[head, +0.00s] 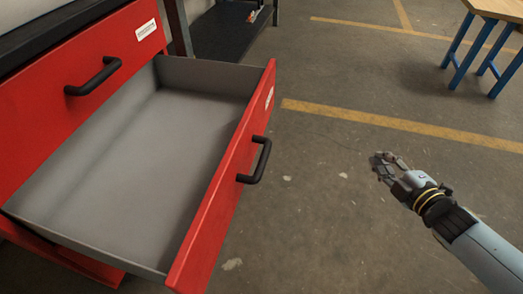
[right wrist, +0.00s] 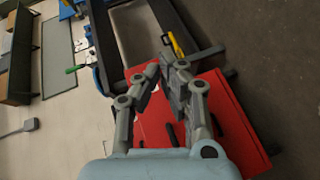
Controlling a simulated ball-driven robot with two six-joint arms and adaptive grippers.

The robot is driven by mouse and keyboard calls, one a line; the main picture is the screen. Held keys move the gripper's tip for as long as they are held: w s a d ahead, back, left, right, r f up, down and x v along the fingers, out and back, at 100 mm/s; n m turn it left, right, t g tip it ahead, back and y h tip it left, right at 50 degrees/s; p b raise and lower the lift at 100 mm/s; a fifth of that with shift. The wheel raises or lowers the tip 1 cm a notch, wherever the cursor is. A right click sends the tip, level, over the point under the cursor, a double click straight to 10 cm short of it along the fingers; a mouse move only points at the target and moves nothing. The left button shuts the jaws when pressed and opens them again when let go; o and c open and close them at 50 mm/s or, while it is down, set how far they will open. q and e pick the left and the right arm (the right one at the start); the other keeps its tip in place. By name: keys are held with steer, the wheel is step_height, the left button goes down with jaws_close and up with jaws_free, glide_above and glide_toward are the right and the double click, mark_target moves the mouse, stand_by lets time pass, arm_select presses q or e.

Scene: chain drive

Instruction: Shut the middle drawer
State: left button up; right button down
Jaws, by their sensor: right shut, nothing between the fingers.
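The middle drawer (head: 150,150) is pulled far out of the red cabinet in the head view. Its grey inside is empty. Its red front (head: 232,185) carries a black handle (head: 256,160) and faces right. My right gripper (head: 380,162) is shut and empty, in the air to the right of the handle, clearly apart from it. In the right wrist view my right gripper (right wrist: 166,72) points toward the red cabinet (right wrist: 230,110), which shows beyond and below the fingers. My left gripper is not in view.
Another red drawer with a black handle (head: 94,77) sits closed above the open one. A dark shelf (head: 225,32) stands behind the cabinet. A table with blue legs (head: 485,45) stands at the far right. The floor between drawer and gripper is clear.

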steer(key=w+a+r+n+t+y+b, duration=0.1)
steer(key=w+a+r+n+y+b, duration=0.45)
steer(key=n, duration=0.45)
arm_select(q)
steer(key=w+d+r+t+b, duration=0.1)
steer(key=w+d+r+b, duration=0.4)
steer(key=b, duration=0.7)
arm_select(e)
steer(key=n+g+y, duration=0.9)
steer(key=n+g, duration=0.1)
steer(key=n, duration=1.2)
glide_toward(250, 119)
steer(key=b+x, duration=0.3)
steer(key=x, duration=0.3)
steer(key=shift+w+a+f+b, duration=0.1)
steer(key=shift+a+f+b, duration=0.1)
steer(key=shift+b, duration=0.1)
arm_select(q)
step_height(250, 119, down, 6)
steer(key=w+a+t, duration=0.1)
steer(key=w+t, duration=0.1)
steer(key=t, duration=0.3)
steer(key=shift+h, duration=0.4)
arm_select(e)
steer(key=shift+w+a+r, duration=0.1)
steer(key=shift+w+a, duration=0.05)
steer(key=shift+a, duration=0.25)
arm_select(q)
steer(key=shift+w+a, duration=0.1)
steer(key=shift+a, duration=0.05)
